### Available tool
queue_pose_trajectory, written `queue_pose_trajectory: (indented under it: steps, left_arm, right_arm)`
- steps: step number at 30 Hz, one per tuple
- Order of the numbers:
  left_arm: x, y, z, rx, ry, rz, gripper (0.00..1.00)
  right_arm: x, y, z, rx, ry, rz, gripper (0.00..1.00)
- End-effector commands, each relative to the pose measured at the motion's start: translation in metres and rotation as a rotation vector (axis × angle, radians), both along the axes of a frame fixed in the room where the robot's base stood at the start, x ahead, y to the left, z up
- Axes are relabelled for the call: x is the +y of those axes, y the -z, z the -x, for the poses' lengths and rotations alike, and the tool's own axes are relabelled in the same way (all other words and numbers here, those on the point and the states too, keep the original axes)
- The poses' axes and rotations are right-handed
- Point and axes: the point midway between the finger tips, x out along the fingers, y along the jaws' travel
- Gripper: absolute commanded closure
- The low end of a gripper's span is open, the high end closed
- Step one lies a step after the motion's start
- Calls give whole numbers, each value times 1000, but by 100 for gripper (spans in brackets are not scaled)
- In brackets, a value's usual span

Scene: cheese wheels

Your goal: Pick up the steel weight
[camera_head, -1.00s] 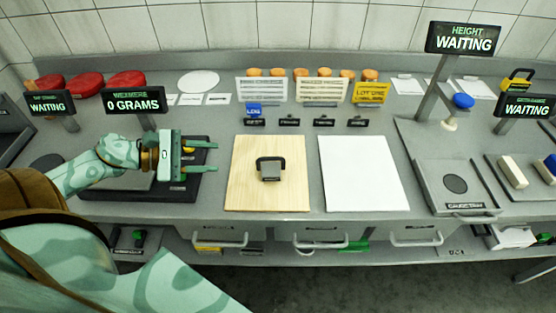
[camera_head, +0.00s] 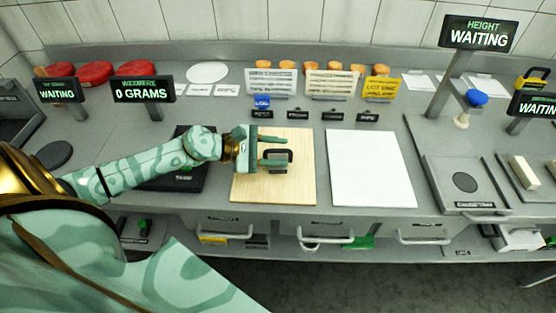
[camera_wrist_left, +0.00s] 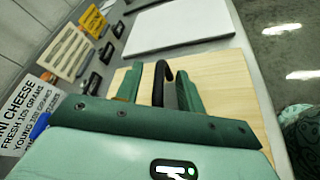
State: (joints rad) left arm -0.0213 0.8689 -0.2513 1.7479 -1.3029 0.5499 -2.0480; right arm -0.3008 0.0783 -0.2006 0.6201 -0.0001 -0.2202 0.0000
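The steel weight (camera_head: 277,169) is a dark block with a black arched handle, upright on the pale wooden board (camera_head: 249,190). My left gripper (camera_head: 285,151) reaches over the board from the left, fingers open and pointing right. Its fingers overlap the weight's handle in the head view. In the left wrist view, the black handle (camera_wrist_left: 158,85) shows between the spread fingers of the left gripper (camera_wrist_left: 159,70), and the block below is hidden. I see no grip on it. My right gripper is not in view.
A white board (camera_head: 371,170) lies right of the wooden board. A black scale (camera_head: 178,178) is under my left forearm, with a "0 GRAMS" display (camera_head: 143,90) behind. Small dark labels and a yellow sign (camera_head: 382,88) stand behind the boards. Height gauge (camera_head: 463,182) is at right.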

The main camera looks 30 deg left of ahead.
Motion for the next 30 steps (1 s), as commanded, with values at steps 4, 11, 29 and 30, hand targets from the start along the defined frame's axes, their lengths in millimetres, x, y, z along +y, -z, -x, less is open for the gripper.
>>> queue_pose_trajectory:
  steps: [4, 11, 29, 30]
  left_arm:
    - [-2, 2, -2, 2, 0, -2, 62]
    - [-2, 2, -2, 0, -1, -1, 95]
    - [-1, -16, -2, -4, 1, -3, 100]
    - [-2, -22, -3, -5, 2, -3, 100]
  right_arm:
    - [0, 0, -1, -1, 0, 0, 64]
    - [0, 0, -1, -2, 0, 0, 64]
    - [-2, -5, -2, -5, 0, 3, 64]
    - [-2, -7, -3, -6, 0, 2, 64]
